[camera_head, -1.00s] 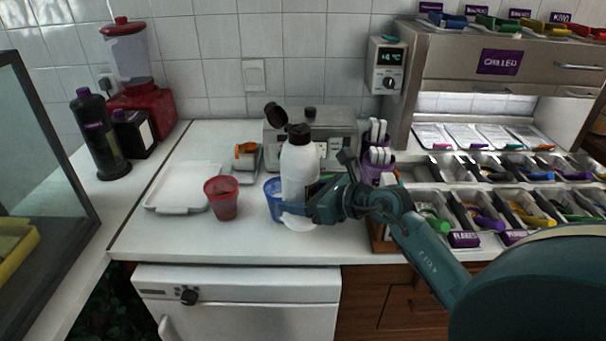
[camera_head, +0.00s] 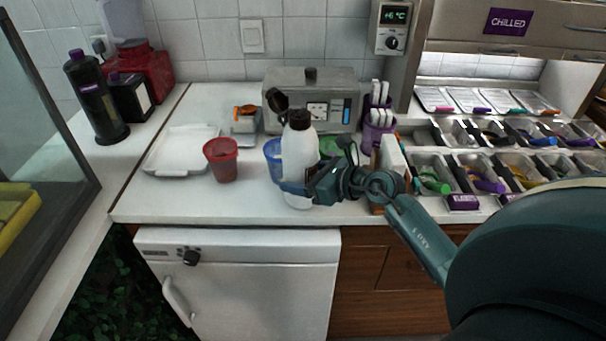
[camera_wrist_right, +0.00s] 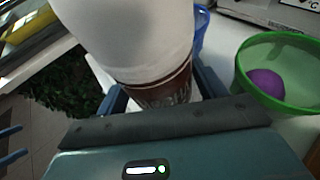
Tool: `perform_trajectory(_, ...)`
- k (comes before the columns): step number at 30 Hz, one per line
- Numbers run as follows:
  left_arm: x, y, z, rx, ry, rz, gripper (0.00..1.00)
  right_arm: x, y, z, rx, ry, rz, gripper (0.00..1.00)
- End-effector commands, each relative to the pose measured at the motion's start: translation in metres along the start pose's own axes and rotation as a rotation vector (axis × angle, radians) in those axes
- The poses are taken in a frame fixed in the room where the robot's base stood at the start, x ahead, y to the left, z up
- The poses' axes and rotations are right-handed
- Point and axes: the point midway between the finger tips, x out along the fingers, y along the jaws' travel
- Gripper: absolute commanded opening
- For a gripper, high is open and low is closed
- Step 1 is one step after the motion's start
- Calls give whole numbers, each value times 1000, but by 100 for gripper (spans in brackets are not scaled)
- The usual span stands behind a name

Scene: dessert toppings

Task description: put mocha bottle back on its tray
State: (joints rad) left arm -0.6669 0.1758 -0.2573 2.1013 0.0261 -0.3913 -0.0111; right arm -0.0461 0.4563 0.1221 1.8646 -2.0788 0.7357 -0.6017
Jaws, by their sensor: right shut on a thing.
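The mocha bottle (camera_head: 298,160) is white with a dark brown cap and a brown label band, and it stands about upright near the counter's front. My right gripper (camera_head: 298,188) is shut around its lower part. In the right wrist view, the white body (camera_wrist_right: 130,35) and brown label (camera_wrist_right: 160,90) sit between my right gripper's fingers (camera_wrist_right: 160,105). I cannot tell whether the base touches the counter. A flat white tray (camera_head: 168,165) lies empty to the left, beyond the red cup. My left gripper is out of view.
A red cup (camera_head: 222,161) stands left of the bottle. A steel machine (camera_head: 338,88) stands behind. Topping bins fill the right. The counter front-left is clear.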

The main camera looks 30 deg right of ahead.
Motion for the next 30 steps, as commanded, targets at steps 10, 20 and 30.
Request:
perform_trajectory(10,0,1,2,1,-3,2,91,0,0,-1,0,1,0,91)
perform_trajectory(20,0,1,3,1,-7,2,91,-11,0,0,0,3,-1,91)
perform_trajectory(30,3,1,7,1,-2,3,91,-81,0,-1,0,5,-1,91)
